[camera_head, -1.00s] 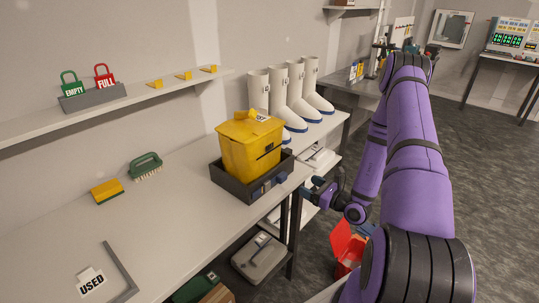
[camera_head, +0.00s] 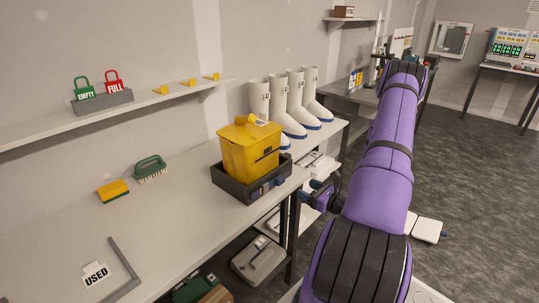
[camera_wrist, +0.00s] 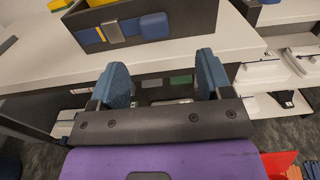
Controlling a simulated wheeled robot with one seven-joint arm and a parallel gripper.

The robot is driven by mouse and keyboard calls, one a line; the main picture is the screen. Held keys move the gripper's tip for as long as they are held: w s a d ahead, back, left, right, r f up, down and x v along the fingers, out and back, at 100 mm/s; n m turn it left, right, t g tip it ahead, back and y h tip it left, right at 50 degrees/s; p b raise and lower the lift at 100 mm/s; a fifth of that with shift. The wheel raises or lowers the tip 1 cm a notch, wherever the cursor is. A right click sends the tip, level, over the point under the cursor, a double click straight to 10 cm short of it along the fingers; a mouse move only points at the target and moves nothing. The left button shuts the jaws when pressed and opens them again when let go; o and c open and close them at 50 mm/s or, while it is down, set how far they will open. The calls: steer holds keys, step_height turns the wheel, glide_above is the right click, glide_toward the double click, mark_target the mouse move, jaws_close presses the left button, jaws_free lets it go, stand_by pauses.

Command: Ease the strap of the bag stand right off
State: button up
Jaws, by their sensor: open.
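The bag stand (camera_head: 235,188) is a dark open-topped box near the bench's front edge, with a yellow bag or bin (camera_head: 252,157) in it. My gripper (camera_wrist: 163,80) is open and empty, with blue fingers apart, just off the bench edge and short of the strap. In the head view my gripper (camera_head: 312,194) is partly hidden by my arm.
White boots (camera_head: 290,105) stand behind the stand. A lower shelf holds a grey case (camera_head: 259,260). A red container (camera_wrist: 280,165) is below right.

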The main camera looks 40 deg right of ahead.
mark_target(284, 178)
steer(key=w, duration=0.6)
steer(key=w+a, duration=0.1)
steer(key=w, duration=0.3)
steer(key=d, duration=0.1)
steer(key=w+d, duration=0.1)
steer(key=d, duration=0.1)
steer(key=shift+d, duration=0.25)
steer(key=s, duration=1)
steer(key=w+a+r+n+g+y, duration=0.1)
steer(key=a+r+n+g+y, duration=0.25)
steer(key=r+n, duration=0.2)
steer(key=w+a+r+n+g+y, duration=0.1)
steer(key=a+r+n+g+y, duration=0.1)
steer(key=a+r+n+y, duration=0.4)
steer(key=s+a+r+n+g+h, duration=0.2)
steer(key=s+a+r+n+g, duration=0.3)
steer(key=a+r+n+g, duration=0.4)
steer(key=shift+a+r+g, duration=0.35)
steer(key=shift+r+g, duration=0.1)
steer(key=shift+r, duration=1.15)
steer(key=shift+n+h, duration=0.25)
